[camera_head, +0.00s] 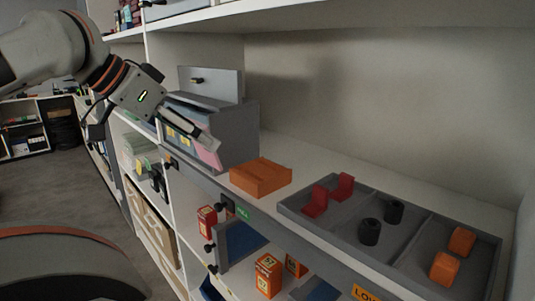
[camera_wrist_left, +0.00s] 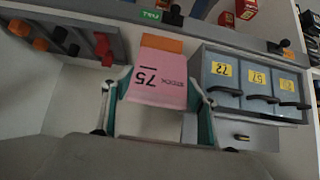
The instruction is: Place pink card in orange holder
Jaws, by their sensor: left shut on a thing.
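The pink card (camera_head: 207,156) is in my left gripper (camera_head: 205,145), which is shut on it in front of the grey drawer unit. In the left wrist view the card (camera_wrist_left: 158,88) hangs between the two fingers of the left gripper (camera_wrist_left: 158,100), its printed 75 upside down. The orange holder (camera_head: 260,177) is a low block on the shelf, right of the card in the head view and apart from it there. In the wrist view the holder (camera_wrist_left: 161,43) shows just beyond the card's edge; I cannot tell there whether they touch. My right gripper is not in view.
A grey drawer unit (camera_head: 238,130) with yellow labels stands left of the holder. A grey divided tray (camera_head: 340,222) holds red, black and orange pieces on the right. A shelf above and the back wall bound the space. Boxes (camera_head: 268,275) sit on the shelf below.

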